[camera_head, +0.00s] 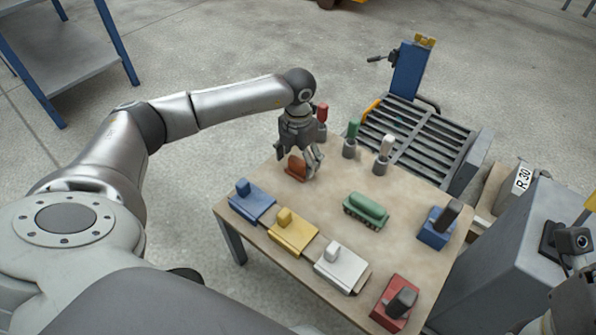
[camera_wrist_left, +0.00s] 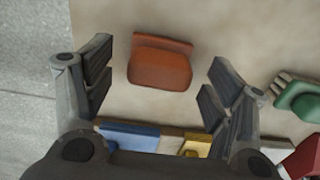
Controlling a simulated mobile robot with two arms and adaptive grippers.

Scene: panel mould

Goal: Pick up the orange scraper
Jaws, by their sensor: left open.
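The orange scraper (camera_head: 296,167) lies on the table (camera_head: 340,190) near its far left part. In the left wrist view the scraper (camera_wrist_left: 160,63) shows as a rust-orange block with a raised rim, between and a little beyond the fingers. My left gripper (camera_head: 300,155) points down right over the scraper, and its fingers hide part of it in the head view. In the wrist view the left gripper (camera_wrist_left: 157,90) is open, with bare table between each finger and the scraper. My right gripper is not clearly seen; only part of my right arm shows at the lower right edge.
Blue (camera_head: 252,200), yellow (camera_head: 293,232) and white (camera_head: 342,266) blocks line the near left edge. A green brush (camera_head: 366,209) lies mid-table. Red, green (camera_head: 352,138) and white (camera_head: 383,154) handled tools stand along the far edge. A slatted cart (camera_head: 415,140) stands beyond.

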